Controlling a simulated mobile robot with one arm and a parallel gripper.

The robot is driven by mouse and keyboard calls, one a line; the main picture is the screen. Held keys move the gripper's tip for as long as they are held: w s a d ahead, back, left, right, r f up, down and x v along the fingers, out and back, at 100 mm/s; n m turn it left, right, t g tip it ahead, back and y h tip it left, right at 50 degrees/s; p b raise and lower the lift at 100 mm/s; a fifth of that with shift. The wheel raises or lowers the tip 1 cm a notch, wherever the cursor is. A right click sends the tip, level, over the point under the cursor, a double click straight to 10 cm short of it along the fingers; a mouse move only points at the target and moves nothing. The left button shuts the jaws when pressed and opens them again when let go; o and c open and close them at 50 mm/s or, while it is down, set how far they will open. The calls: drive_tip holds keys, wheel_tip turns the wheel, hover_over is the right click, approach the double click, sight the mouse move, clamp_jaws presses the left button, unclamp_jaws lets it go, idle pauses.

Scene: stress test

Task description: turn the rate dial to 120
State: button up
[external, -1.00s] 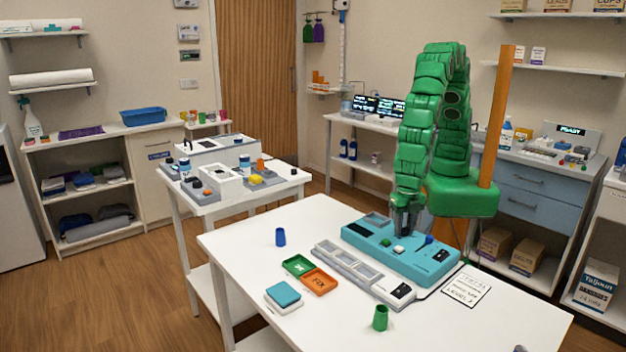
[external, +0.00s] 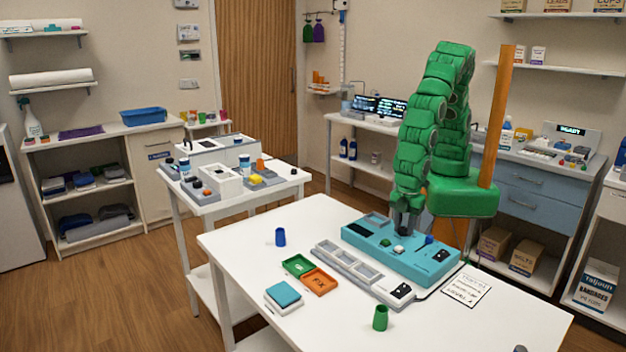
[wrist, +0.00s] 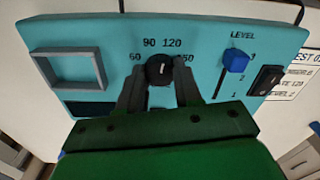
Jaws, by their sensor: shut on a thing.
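The turquoise device panel (external: 420,262) lies on the white table. The wrist view shows its black rate dial (wrist: 160,69) with the printed marks 60, 90, 120 and a partly hidden 150. The dial's short white pointer line looks nearly upright, roughly between 90 and 120; I cannot read it exactly. My gripper (wrist: 160,78) is shut on the dial, one finger on each side. In the external view my gripper (external: 403,226) reaches down onto the panel and largely hides the dial.
A blue LEVEL slider (wrist: 235,62) and a black rocker switch (wrist: 266,79) are right of the dial. A square grey frame (wrist: 72,70) is left of it. A printed card (external: 466,290), green and orange trays (external: 319,281) and cups stand nearby.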

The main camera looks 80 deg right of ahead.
sight(404, 228)
drive_tip(key=shift+m, duration=1.1)
drive_tip(key=o, duration=1)
drive_tip(key=shift+o, duration=0.2)
drive_tip(key=shift+r, duration=0.15)
wheel_tip(404, 228, up, 8)
drive_tip(key=shift+f, duration=0.2)
